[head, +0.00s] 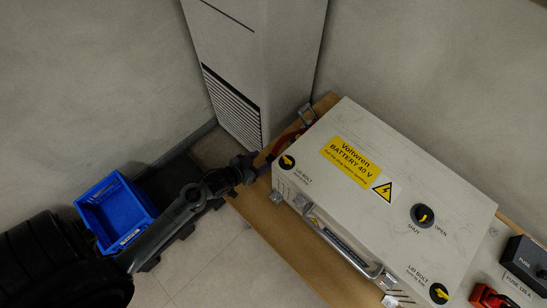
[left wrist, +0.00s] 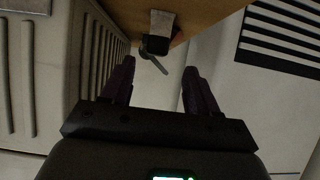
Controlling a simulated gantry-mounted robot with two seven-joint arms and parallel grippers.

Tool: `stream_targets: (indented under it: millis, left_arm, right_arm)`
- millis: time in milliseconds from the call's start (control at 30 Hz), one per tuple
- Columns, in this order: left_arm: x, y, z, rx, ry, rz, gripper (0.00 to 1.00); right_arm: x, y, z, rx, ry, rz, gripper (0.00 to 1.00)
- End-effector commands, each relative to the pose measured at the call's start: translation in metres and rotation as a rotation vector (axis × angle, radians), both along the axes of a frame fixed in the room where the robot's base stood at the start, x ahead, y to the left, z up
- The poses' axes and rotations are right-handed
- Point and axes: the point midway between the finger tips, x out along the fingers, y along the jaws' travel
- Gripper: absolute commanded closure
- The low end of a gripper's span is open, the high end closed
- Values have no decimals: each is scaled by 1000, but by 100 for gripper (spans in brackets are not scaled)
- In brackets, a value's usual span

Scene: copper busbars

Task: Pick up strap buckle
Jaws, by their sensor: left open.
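In the left wrist view a small black buckle-like piece (left wrist: 155,44) with a pale strap or tab (left wrist: 162,21) above it and a thin grey tongue below sits at the edge of the wooden bench; I take it for the strap buckle. My left gripper (left wrist: 159,68) is open, with its two dark fingers on either side of and short of this piece, nothing between them. In the head view my left gripper (head: 250,166) is at the bench's left edge, beside the battery box (head: 345,200). The buckle cannot be made out there. My right gripper is not in view.
The box on the wooden bench (head: 285,238) has a front handle (head: 340,245) and a round knob (head: 424,215). A dark red strap or cable (head: 287,140) runs near its back left corner. A blue crate (head: 117,212) is at left; a vented cabinet (head: 240,70) stands behind.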

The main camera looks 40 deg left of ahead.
Motion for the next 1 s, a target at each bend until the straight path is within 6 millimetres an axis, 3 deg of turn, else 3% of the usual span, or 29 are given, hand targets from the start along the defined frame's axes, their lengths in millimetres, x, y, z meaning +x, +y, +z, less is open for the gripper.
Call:
stream_targets:
  millis: [700, 1000]
  left_arm:
    - [61, -10, -37, 0, 0, 0, 40]
    - [68, -11, -40, 0, 1, 0, 40]
  right_arm:
    - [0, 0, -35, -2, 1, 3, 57]
    - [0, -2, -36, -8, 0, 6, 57]
